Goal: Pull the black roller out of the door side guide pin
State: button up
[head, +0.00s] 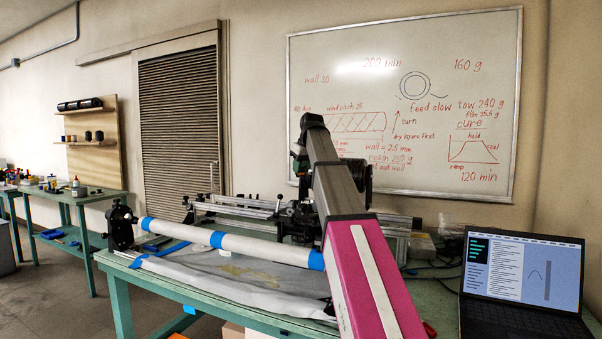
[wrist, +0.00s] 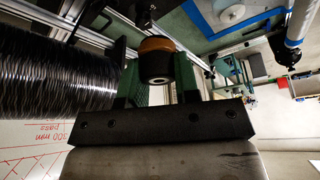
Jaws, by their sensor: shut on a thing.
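In the wrist view, my gripper (wrist: 158,74) is shut, with a finger on either side of a short black roller (wrist: 156,72). The roller has an orange-brown band (wrist: 155,44) at its far end. I cannot tell whether a guide pin is still inside the roller; that end is hidden behind the roller. In the head view, my pink and grey arm reaches up over the bench, and I cannot make out the roller or the fingertips there.
A large wound black spool (wrist: 55,70) is close on the left in the wrist view. A white tube with blue tape (head: 235,245) runs from a black chuck (head: 120,227) across the green bench (head: 215,302). Metal rails (head: 245,207) lie behind. A laptop (head: 522,285) stands right.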

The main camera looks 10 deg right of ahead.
jog(key=shift+r, duration=0.5)
jog(key=shift+r, duration=1.5)
